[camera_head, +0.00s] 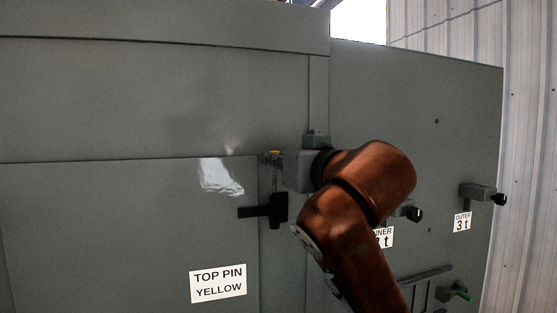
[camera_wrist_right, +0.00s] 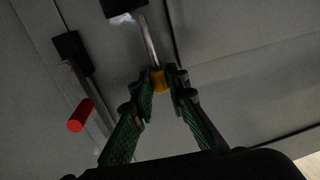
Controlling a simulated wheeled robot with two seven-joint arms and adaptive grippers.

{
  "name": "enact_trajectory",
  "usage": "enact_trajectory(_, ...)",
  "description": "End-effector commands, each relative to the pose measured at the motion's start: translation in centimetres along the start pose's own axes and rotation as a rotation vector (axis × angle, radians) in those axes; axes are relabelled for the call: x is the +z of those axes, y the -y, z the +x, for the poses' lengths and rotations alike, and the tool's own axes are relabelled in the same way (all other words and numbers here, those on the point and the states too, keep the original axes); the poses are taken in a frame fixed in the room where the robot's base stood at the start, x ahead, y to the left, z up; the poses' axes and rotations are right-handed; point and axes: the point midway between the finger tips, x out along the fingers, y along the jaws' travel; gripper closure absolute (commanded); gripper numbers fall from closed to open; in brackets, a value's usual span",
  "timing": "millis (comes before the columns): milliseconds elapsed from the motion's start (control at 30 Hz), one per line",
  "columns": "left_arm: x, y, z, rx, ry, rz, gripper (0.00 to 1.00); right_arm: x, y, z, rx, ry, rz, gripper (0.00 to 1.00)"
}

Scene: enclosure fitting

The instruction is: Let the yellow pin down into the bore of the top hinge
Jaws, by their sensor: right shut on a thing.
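The yellow pin has a yellow head (camera_wrist_right: 158,80) and a thin metal shank (camera_wrist_right: 148,40). My right gripper (camera_wrist_right: 160,74) is shut on the yellow head, with its green fingers on either side. In the head view the yellow head (camera_head: 273,153) shows at the left end of my right gripper, above the black top hinge (camera_head: 277,210). In the wrist view the shank points towards a black hinge block (camera_wrist_right: 122,5) at the upper edge. I cannot tell whether the tip is in the bore. My left gripper is not in view.
A label (camera_head: 218,283) reading "TOP PIN YELLOW" is on the grey door. Bracketed fittings with black knobs (camera_head: 499,199) stand out at the right. The wrist view shows a red-ended rod (camera_wrist_right: 80,115) beside another black block (camera_wrist_right: 72,52), left of the gripper.

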Motion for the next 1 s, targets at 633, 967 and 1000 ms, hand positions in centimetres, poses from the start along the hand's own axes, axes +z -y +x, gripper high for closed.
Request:
enact_trajectory(633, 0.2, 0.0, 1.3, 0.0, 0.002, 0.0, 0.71, 1.4, 0.0, 0.0, 0.0, 0.0, 0.0, 1.0)
enact_trajectory(967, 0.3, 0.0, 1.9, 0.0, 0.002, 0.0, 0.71, 2.1, 0.0, 0.0, 0.0, 0.0, 0.0, 1.0)
enact_trajectory(1000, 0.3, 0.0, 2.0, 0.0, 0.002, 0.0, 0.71, 2.2, 0.0, 0.0, 0.0, 0.0, 0.0, 1.0)
